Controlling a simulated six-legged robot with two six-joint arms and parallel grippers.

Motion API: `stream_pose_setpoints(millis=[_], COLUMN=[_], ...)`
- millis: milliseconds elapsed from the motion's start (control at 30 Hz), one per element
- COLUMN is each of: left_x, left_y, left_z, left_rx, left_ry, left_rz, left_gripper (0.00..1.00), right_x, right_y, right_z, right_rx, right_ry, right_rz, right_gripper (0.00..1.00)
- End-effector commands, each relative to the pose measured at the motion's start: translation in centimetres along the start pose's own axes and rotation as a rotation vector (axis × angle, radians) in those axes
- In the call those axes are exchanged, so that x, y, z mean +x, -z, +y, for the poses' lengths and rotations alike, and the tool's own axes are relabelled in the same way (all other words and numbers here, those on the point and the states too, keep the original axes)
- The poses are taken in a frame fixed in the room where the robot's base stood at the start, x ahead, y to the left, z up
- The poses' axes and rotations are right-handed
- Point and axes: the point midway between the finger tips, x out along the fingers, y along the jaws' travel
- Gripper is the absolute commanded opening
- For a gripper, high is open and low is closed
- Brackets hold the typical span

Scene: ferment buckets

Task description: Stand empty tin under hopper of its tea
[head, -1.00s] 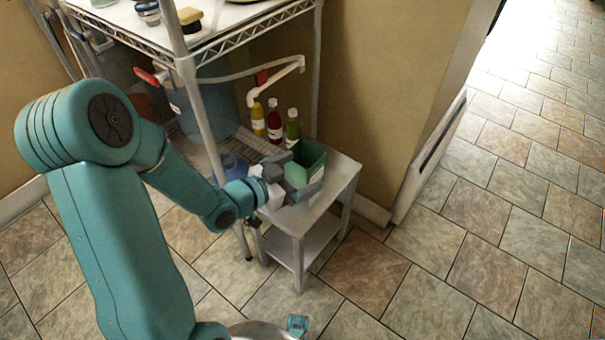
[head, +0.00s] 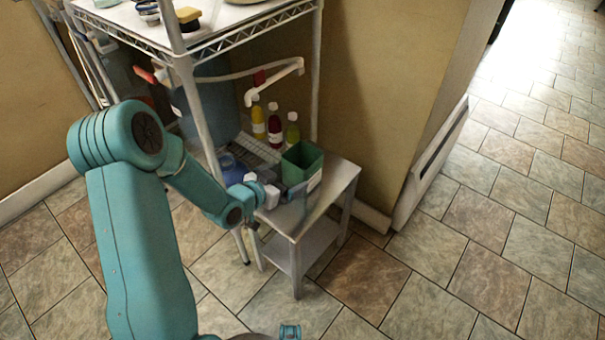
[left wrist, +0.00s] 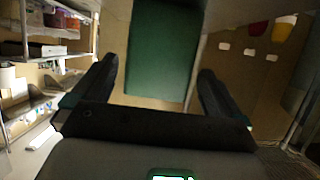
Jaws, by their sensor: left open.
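A green open-topped tin (head: 303,167) with a pale label stands upright on the small grey side table (head: 338,180). My left gripper (head: 293,190) is open at the table's near left side, close to the tin. In the left wrist view the green tin (left wrist: 160,55) lies ahead between the two spread dark fingers (left wrist: 160,90), with a gap to each. The inside of the tin is too dark to tell. I cannot make out a tea hopper in these frames.
A wire shelf rack (head: 240,28) stands behind the table, with a large blue bucket (head: 213,95) and a white pipe (head: 275,80). Yellow, red and green bottles (head: 275,125) stand just behind the tin. The tiled floor (head: 480,230) to the right is clear.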

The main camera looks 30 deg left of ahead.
Motion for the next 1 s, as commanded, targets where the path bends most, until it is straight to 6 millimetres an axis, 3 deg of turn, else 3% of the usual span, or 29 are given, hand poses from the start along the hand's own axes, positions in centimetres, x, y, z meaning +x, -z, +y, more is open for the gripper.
stream_pose_setpoints(millis=[233,500,767,800,900,1000], left_x=[2.2,6.2,6.6,6.6,6.6,6.6], left_y=[-0.2,-0.4,-0.2,-0.2,-0.2,-0.2], left_z=[0.1,0.1,0.0,0.0,0.0,0.0], left_rx=[0.000,0.000,-0.001,-0.001,-0.001,-0.001], left_ry=[0.000,0.000,0.001,0.001,0.001,0.001], left_rz=[0.000,0.002,0.000,0.000,0.000,0.001], left_gripper=[1.00,1.00,1.00,0.97,0.64,0.56], right_x=[0.6,1.7,1.6,1.6,1.6,1.6], right_y=[0.0,0.0,0.0,0.0,0.0,0.0], right_z=[0.2,0.6,0.6,0.6,0.6,0.6], right_rx=[0.000,0.000,0.000,0.000,0.000,0.000], right_ry=[0.000,0.000,0.000,0.000,0.000,0.000], right_rz=[0.000,0.000,0.000,0.000,0.000,0.000], right_gripper=[1.00,1.00,1.00,1.00,1.00,1.00])
